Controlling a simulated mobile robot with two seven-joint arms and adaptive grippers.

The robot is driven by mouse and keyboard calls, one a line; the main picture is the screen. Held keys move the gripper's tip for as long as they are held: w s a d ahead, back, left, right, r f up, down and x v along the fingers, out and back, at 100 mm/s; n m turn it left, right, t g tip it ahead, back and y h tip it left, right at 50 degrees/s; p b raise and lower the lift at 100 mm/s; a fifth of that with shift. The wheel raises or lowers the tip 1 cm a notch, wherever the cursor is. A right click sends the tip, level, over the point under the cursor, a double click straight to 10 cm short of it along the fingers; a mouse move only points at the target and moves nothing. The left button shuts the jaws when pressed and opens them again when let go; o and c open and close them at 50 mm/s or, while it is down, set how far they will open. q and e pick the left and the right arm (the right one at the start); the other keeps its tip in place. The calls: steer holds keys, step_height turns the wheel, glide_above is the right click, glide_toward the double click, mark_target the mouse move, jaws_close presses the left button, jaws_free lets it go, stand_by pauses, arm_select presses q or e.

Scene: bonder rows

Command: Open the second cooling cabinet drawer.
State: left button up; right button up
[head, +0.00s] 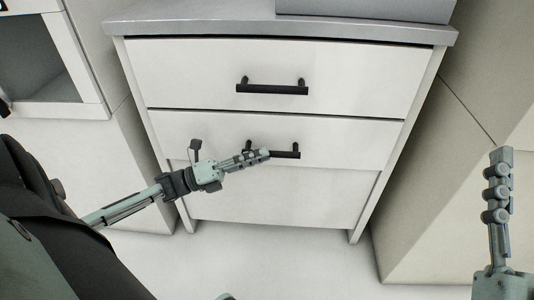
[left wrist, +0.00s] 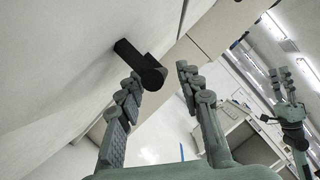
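The white cabinet (head: 172,205) has two drawers with black bar handles. The upper drawer (head: 190,75) and the second drawer (head: 345,140) below it both look shut. My left gripper (head: 266,154) is at the left part of the second drawer's handle (head: 288,155), covering some of it. In the left wrist view the fingers (left wrist: 160,75) are spread, with the black handle end (left wrist: 152,75) at the left fingertip, between the tips or just beyond them; I cannot tell whether they touch. My right gripper (head: 501,152) is raised at the right, empty; the left wrist view shows its fingers (left wrist: 280,72) apart.
A grey worktop (head: 200,18) covers the cabinet, with a grey box-like unit (head: 370,8) on it. The upper drawer's handle (head: 272,89) is above my left gripper. Pale cabinets stand close on both sides. The floor (head: 290,255) in front is clear.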

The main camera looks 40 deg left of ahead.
arm_select(q)
steer(key=shift+x, duration=1.05)
steer(key=shift+c, duration=0.5)
jaws_close()
